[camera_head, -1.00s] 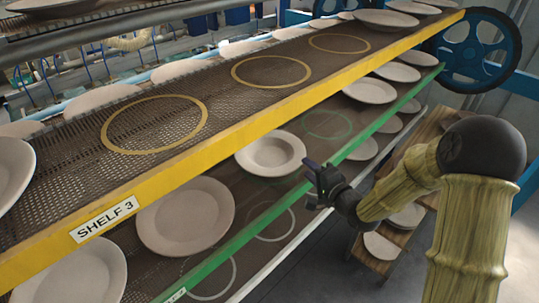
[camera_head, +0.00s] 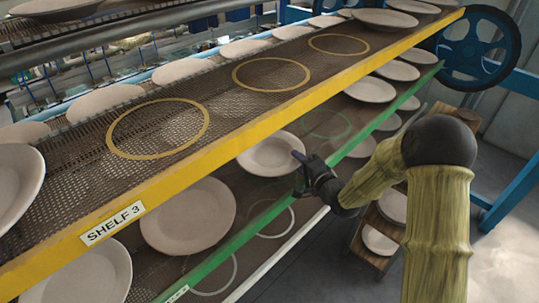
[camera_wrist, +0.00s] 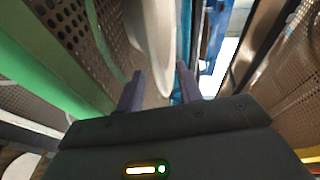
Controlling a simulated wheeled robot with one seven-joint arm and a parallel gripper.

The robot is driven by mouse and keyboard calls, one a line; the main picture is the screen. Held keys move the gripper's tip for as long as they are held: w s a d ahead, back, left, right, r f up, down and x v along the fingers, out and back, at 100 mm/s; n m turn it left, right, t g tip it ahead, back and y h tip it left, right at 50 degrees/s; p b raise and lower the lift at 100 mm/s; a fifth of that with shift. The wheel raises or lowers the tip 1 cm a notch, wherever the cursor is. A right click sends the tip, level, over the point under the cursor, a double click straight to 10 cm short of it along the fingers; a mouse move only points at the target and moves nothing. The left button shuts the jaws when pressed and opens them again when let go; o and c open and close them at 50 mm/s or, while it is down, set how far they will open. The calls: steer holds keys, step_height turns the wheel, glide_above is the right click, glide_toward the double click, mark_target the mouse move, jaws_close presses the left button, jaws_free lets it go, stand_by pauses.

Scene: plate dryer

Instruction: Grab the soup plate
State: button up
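The soup plate (camera_head: 268,156), a pale plate with a deep round well, lies on the green-edged shelf below the yellow-edged one in the head view. My gripper (camera_head: 299,172) is at its right edge, above the green edge. In the wrist view, a pale plate (camera_wrist: 155,40) seen edge-on reaches down between the two open fingers (camera_wrist: 160,82). No clear contact shows between the fingers and the rim. The far side of the soup plate is partly hidden by the yellow edge in the head view.
The yellow edge (camera_head: 230,155) marked SHELF 3 overhangs the green-edged shelf (camera_head: 240,238). Another pale plate (camera_head: 188,215) lies to the left of the soup plate. A wooden rack with plates (camera_head: 379,241) stands below right, and a blue wheel (camera_head: 481,50) is at the far end.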

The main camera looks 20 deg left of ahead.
jaws_close()
steer(key=shift+w+r, duration=0.1)
steer(key=shift+r, duration=0.1)
steer(key=shift+r, duration=0.65)
step_height(320, 180, up, 8)
steer(key=shift+r+b, duration=0.25)
steer(key=shift+b, duration=0.8)
